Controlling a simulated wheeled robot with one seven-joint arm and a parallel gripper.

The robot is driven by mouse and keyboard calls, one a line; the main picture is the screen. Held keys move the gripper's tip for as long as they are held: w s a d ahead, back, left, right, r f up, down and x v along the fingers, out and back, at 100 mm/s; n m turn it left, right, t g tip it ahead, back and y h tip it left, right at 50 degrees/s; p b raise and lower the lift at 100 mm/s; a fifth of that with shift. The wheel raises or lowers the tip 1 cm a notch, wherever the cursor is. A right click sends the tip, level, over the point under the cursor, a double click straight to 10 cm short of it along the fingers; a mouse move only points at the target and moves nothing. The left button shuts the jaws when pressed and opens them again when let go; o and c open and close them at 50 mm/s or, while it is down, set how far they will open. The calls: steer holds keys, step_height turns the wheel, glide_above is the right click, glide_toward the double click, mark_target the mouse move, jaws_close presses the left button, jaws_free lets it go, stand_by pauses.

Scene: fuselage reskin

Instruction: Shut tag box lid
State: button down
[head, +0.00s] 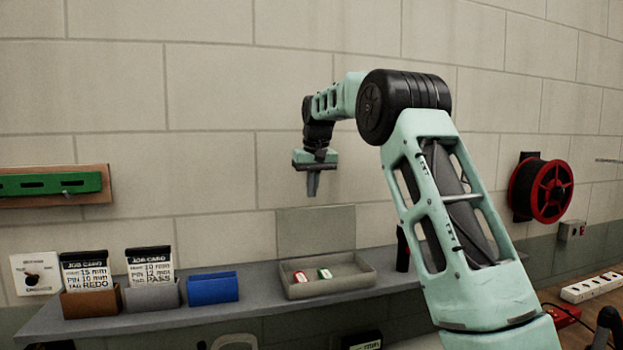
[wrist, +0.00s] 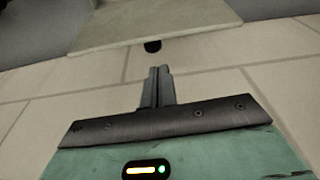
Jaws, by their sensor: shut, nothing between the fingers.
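The tag box (head: 342,289) is a shallow grey open tray on the shelf. Its flat grey lid (head: 316,230) stands upright along the back edge, so the box is open. A red-and-white tag (head: 300,277) and a green-and-white tag (head: 325,273) lie inside. My gripper (head: 313,194) points down above the lid's top edge, apart from it. Its fingers are together and empty, also in the wrist view (wrist: 160,70). A pale flat panel (wrist: 155,28) with a dark knob (wrist: 152,46) shows beyond the fingertips there; I cannot tell for certain whether it is the lid.
The grey shelf (head: 255,306) runs along the block wall. Left of the box are a blue bin (head: 213,288) and two job card holders, a brown one (head: 91,302) and a grey one (head: 152,295). A dark cylinder (head: 403,250) stands just right of the box.

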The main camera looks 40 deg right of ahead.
mark_target(316, 230)
steer(key=shift+p+x, duration=0.65)
steer(key=shift+x, duration=2.05)
steer(key=shift+a+b, duration=0.1)
steer(key=shift+b, duration=0.4)
